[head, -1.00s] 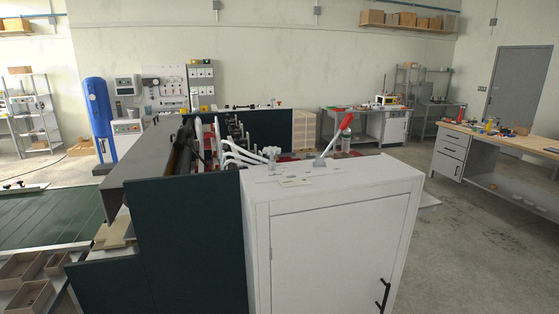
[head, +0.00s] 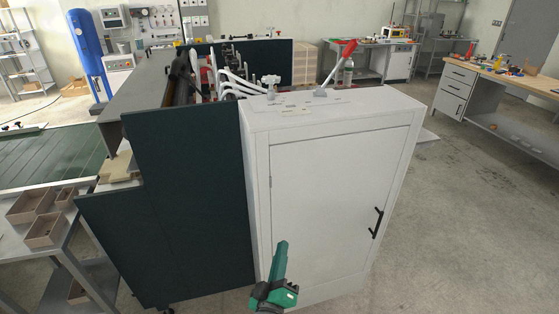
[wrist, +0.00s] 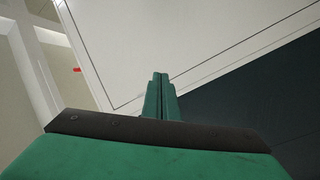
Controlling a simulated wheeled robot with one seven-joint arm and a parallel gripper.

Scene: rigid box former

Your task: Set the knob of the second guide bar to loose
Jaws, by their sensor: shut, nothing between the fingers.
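My gripper (head: 281,248) is low in front of the white cabinet of the machine in the head view, its green fingers pointing up. The closed fingers also show in the wrist view (wrist: 160,78), with nothing between them. A bar with small dark knobs (head: 22,128) lies at the far end of the green belt on the left, well away from my gripper. I cannot tell whether it is a guide bar or which one is the second. No knob's setting is readable.
The white cabinet (head: 335,200) has a black door handle (head: 376,222) and a red lever (head: 345,50) on top. A dark green panel (head: 190,190) adjoins it. A table with wooden trays (head: 45,230) stands left. Open floor lies to the right.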

